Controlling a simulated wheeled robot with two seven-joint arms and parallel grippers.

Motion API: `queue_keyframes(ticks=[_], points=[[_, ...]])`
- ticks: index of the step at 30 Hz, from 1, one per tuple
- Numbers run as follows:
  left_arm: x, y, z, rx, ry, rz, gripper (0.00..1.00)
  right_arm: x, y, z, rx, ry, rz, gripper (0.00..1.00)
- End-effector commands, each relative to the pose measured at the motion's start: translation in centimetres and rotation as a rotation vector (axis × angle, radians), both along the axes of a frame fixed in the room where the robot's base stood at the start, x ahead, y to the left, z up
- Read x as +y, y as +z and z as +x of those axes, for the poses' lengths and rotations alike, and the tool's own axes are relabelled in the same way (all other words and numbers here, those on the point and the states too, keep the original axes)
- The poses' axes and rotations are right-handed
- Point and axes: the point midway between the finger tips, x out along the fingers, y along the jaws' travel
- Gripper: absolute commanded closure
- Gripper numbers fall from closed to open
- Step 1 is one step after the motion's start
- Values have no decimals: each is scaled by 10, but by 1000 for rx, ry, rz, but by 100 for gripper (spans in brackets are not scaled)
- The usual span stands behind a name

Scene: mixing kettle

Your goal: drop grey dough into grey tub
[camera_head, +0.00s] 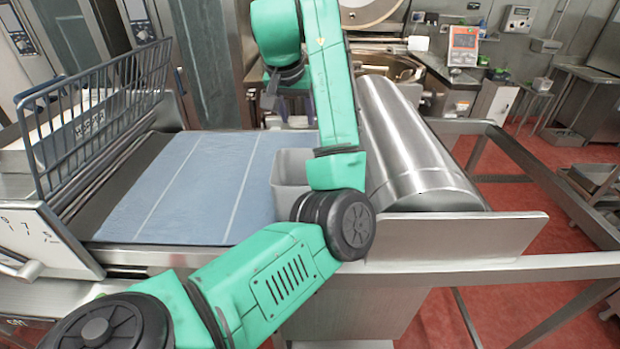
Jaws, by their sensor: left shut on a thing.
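A light grey tub (290,167) stands at the right edge of the blue belt, partly hidden behind my left forearm. My left arm comes in from the bottom left, bends at the black elbow joint and reaches away past the tub. My left gripper (284,104) hangs small and dark beyond the tub, near the far end of the belt. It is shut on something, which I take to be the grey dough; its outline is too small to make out. My right gripper is not in view.
The blue belt (192,195) is bare left of the tub. A wire rack (95,125) borders it on the left. A large steel cylinder (420,150) lies close right of my arm, with a steel ledge (460,236) in front. A kettle-like vessel (385,62) stands behind.

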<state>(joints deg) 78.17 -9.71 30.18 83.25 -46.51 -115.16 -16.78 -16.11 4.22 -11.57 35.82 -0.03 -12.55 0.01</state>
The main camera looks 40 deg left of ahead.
Motion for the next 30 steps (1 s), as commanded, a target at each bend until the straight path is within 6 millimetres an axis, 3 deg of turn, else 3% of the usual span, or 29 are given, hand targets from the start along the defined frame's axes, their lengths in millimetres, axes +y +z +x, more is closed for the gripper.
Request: queue_keyframes(ticks=[10,14,19,20,21,22,30], points=[[0,-47,-1,2,1,1,94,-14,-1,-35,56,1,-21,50],[-1,-51,-1,-1,0,0,94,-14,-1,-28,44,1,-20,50],[-1,-51,-1,-1,0,0,94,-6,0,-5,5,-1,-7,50],[-1,-50,-1,-1,0,0,30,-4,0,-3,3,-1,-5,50],[-1,-50,-1,-1,0,0,15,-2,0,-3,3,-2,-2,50],[-1,-50,-1,-1,0,0,6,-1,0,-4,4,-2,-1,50],[-1,-50,-1,0,-1,0,6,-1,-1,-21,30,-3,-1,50]])
